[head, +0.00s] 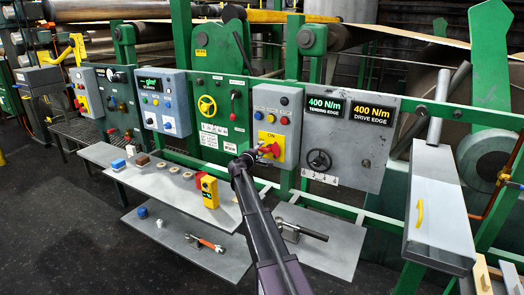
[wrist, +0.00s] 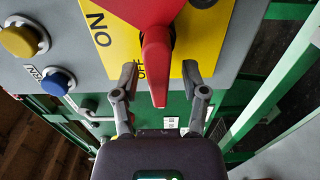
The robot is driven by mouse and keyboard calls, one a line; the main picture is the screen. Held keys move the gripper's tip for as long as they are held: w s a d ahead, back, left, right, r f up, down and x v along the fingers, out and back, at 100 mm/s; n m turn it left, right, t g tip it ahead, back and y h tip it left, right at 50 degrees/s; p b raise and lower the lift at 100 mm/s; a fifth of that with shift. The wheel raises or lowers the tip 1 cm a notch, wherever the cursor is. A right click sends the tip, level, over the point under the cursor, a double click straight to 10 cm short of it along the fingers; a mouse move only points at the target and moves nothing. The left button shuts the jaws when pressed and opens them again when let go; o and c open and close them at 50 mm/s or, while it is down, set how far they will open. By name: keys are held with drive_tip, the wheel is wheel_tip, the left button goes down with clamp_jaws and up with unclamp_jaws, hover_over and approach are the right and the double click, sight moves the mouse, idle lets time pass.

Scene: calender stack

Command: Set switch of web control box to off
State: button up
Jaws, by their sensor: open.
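The web control box (head: 277,115) is a grey panel with a yellow plate and a red rotary switch (head: 275,149). In the wrist view, the red switch handle (wrist: 157,65) points down the picture, towards my gripper. The word OFF is right beside the handle, partly covered by it; ON is at the upper left of the yellow plate (wrist: 105,14). My gripper (wrist: 158,78) is open, one finger on each side of the handle, with a visible gap on both sides. In the head view my gripper (head: 257,152) is at the switch's left side.
A blue button (wrist: 58,82) and a yellow button (wrist: 22,40) are left of the switch in the wrist view. A grey panel with a black handwheel (head: 319,160) is to the right. A grey shelf (head: 170,205) with a yellow device (head: 208,190) is lower left.

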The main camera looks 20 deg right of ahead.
drive_tip(key=shift+s+a, duration=0.1)
drive_tip(key=v, duration=1.1)
drive_tip(key=shift+s+a, duration=0.3)
drive_tip(key=s+a+f+m+g+y+p, duration=0.1)
drive_tip(key=s+f+m+g+y, duration=0.3)
drive_tip(key=s, duration=0.5)
drive_tip(key=s+a+f+m+g+y+p, duration=0.1)
drive_tip(key=s+a+f+m+g, duration=0.15)
drive_tip(key=s+f, duration=0.5)
drive_tip(key=s+a+f+g+y+p, duration=0.1)
drive_tip(key=s+a+y, duration=0.3)
drive_tip(key=s, duration=0.5)
drive_tip(key=s+a+f+m+g+y+p, duration=0.1)
drive_tip(key=s+a+g+y, duration=0.2)
drive_tip(key=s+a+y, duration=0.2)
drive_tip(key=s+a, duration=0.3)
drive_tip(key=s, duration=0.2)
drive_tip(key=shift+s+f, duration=0.25)
drive_tip(key=shift+s, duration=0.1)
drive_tip(key=shift+s+a+g, duration=0.1)
drive_tip(key=shift+g, duration=0.15)
